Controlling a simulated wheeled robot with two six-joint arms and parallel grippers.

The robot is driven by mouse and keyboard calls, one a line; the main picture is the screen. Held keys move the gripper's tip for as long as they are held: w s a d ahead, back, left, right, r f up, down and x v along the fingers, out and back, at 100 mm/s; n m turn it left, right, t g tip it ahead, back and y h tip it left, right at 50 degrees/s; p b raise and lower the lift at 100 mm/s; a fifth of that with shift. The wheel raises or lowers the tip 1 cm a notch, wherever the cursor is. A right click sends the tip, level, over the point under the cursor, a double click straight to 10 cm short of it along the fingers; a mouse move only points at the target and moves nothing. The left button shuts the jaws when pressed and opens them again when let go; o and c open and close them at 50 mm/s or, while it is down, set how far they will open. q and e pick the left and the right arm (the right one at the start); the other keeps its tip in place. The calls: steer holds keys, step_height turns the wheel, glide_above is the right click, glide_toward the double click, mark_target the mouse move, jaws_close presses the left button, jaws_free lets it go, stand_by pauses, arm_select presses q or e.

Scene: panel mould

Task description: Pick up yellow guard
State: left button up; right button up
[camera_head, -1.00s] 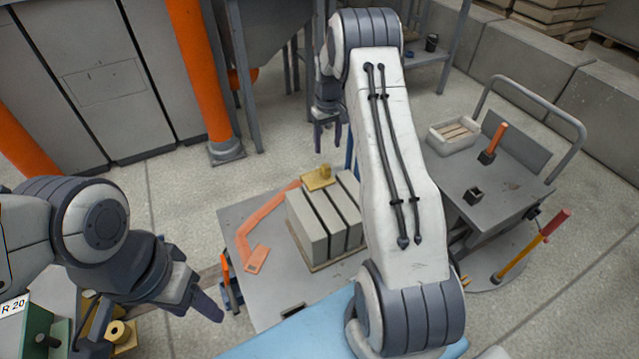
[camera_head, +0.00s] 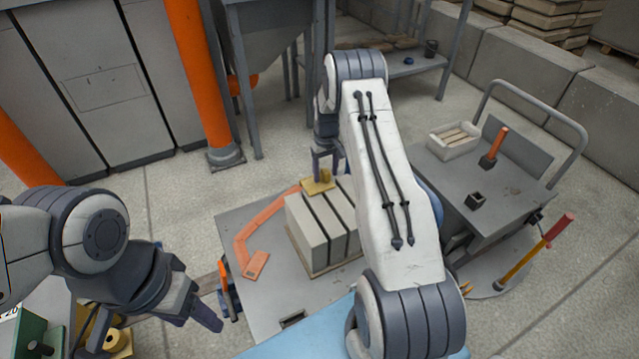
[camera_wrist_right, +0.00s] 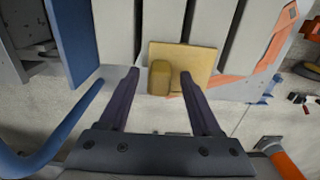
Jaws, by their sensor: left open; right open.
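The yellow guard (camera_head: 318,183) is a flat plate with a raised block, at the far end of the grey slabs on the metal table. In the right wrist view the guard (camera_wrist_right: 200,63) lies ahead, its raised block (camera_wrist_right: 160,78) between my right gripper's fingertips. My right gripper (camera_head: 326,165) is open, just above the guard, with a gap on both sides of the block; it also shows in the right wrist view (camera_wrist_right: 160,75). I cannot tell its exact height. My left gripper (camera_head: 205,312) is open and empty, low at the left, away from the guard.
Grey slabs (camera_head: 312,228) stand in a row on the metal table (camera_head: 262,300). An orange angled bar (camera_head: 250,232) lies left of them. A blue panel (camera_wrist_right: 70,40) and blue rail are close left of my right gripper. A cart (camera_head: 500,185) stands at right.

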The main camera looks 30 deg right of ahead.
jaws_close()
steer(key=shift+r, duration=0.1)
